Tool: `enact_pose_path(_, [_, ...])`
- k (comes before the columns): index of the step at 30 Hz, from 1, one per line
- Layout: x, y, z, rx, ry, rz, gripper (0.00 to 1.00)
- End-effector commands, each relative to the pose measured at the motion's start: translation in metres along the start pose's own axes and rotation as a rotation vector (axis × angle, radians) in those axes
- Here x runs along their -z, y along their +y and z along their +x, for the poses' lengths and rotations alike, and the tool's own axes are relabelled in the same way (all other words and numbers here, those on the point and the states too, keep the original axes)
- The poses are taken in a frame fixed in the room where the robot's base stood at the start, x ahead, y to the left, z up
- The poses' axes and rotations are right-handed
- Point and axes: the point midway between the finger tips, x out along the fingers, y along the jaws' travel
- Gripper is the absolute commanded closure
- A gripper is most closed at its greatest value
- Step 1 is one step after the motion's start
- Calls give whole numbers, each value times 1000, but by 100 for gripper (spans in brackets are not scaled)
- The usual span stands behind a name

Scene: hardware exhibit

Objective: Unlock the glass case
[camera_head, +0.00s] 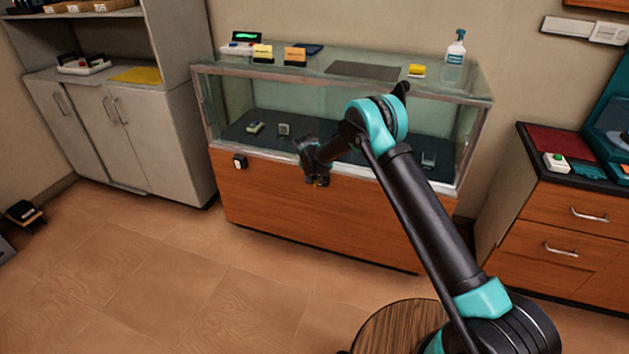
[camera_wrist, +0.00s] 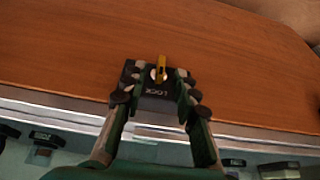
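The glass case (camera_head: 340,150) stands against the wall, with a glass top and front above a wooden base. In the wrist view a dark plate (camera_wrist: 157,92) marked LOCK, seen upside down, sits on the wooden panel. A brass-coloured key (camera_wrist: 161,68) stands out from a round pale lock face on it. My gripper (camera_wrist: 159,76) is open, one finger on each side of the key, with visible gaps. Whether a fingertip touches the plate cannot be told. In the head view my gripper (camera_head: 318,180) is at the upper edge of the wooden front and hides the lock.
Small items lie inside the case behind the glass. A spray bottle (camera_head: 455,58), yellow and orange cards and a dark mat (camera_head: 364,71) are on its top. A small black-and-white device (camera_head: 240,161) is on the wooden front at left.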

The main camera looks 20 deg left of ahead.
Motion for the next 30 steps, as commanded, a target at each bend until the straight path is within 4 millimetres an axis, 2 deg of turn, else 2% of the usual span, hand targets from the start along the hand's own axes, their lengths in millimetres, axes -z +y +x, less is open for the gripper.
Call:
enact_pose_path(9, [0,0,2,0,0,0,71])
enact_pose_path(16, [0,0,2,0,0,-1,99])
enact_pose_path(30, [0,2,2,32,0,14,100])
